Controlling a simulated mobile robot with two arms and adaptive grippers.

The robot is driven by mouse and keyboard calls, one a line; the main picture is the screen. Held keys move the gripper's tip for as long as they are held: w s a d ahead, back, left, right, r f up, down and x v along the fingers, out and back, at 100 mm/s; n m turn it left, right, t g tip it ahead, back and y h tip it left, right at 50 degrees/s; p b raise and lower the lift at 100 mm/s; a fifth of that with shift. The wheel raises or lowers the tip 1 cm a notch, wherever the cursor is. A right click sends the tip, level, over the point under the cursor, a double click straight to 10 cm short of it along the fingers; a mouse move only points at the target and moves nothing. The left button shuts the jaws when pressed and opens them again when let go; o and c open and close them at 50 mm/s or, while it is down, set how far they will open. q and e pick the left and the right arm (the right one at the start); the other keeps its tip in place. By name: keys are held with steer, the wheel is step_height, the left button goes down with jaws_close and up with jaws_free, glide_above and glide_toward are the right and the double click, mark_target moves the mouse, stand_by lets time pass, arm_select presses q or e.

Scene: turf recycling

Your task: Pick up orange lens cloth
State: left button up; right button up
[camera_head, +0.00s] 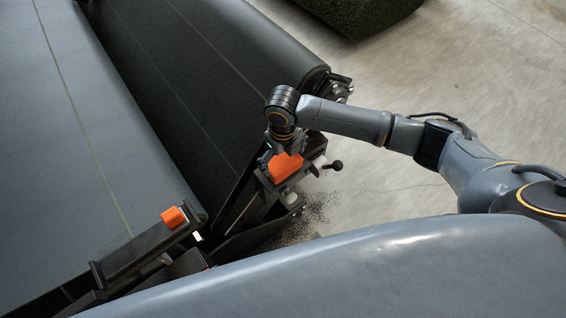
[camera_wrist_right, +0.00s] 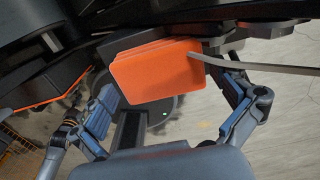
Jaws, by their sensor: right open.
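The orange lens cloth (camera_head: 285,167) looks like a small folded stack on a dark holder at the end of the roller machine. In the right wrist view the cloth (camera_wrist_right: 155,72) shows its flat orange face with layered edges at the top. My right gripper (camera_head: 284,149) is just above the cloth in the head view. Its two blue-padded fingers stand apart, one on each side of the cloth, and no grip on it shows. A thin grey strip reaches the cloth's right edge in the wrist view. My left gripper is not in view.
Another orange piece (camera_head: 173,216) sits on a black bracket (camera_head: 135,250) at lower left. A large dark roller (camera_head: 200,75) and a grey belt (camera_head: 75,120) lie left of the gripper. A black knob (camera_head: 337,165) sticks out right of the holder. Concrete floor lies beyond.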

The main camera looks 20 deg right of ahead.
steer(key=shift+f, duration=0.6)
steer(key=c, duration=0.8)
steer(key=shift+r, duration=0.55)
step_height(320, 180, up, 2)
steer(key=shift+w+r, duration=0.1)
steer(key=shift+r, duration=0.1)
steer(key=s+d+r, duration=0.2)
steer(key=s+r, duration=0.7)
steer(key=s, duration=0.5)
steer(key=shift+d+r, duration=0.2)
steer(key=shift+r, duration=0.1)
